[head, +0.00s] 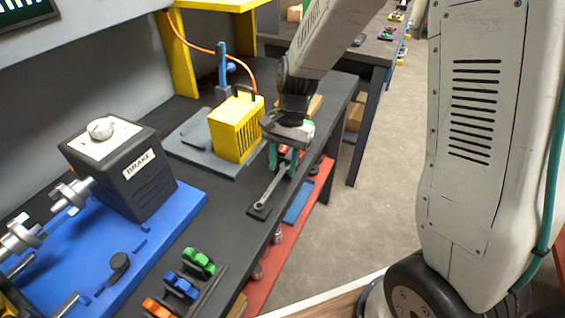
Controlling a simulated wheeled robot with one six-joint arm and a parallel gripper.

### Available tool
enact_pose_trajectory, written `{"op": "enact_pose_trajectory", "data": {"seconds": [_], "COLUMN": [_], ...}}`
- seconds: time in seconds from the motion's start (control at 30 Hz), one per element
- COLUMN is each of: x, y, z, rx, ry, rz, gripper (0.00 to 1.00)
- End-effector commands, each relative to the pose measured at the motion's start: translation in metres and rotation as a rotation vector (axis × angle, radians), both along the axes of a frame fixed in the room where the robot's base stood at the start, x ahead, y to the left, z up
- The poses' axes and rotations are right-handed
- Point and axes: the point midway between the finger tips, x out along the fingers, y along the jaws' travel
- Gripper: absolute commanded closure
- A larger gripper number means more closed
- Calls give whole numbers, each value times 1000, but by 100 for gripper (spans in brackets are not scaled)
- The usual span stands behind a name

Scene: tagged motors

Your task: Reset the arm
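My arm reaches down from the top of the head view, over the front edge of the dark workbench (188,222). My gripper (283,163) points down near that edge, to the right of a yellow box with a black handle (238,128). Its fingers are small and partly hidden by the gripper body. A bit of red shows around them, and I cannot tell whether they hold anything. A grey wrench-like tool (268,190) lies on the bench just below the gripper in the picture.
A dark block labelled DRAKE (125,165) stands on a blue plate (150,228) at left. Green (198,262), blue (180,285) and orange (158,308) parts sit in a front rack. A red lower shelf (285,255) runs under the bench. Open floor (355,215) lies right.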

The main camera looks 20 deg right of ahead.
Motion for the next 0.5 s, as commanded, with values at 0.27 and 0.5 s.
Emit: {"op": "enact_pose_trajectory", "data": {"seconds": [0.27, 0.5], "x": [11, 17], "y": [-10, -17], "z": [42, 68], "rx": [1, -1], "ry": [-5, -2], "rz": [0, 0], "gripper": [63, 63]}}
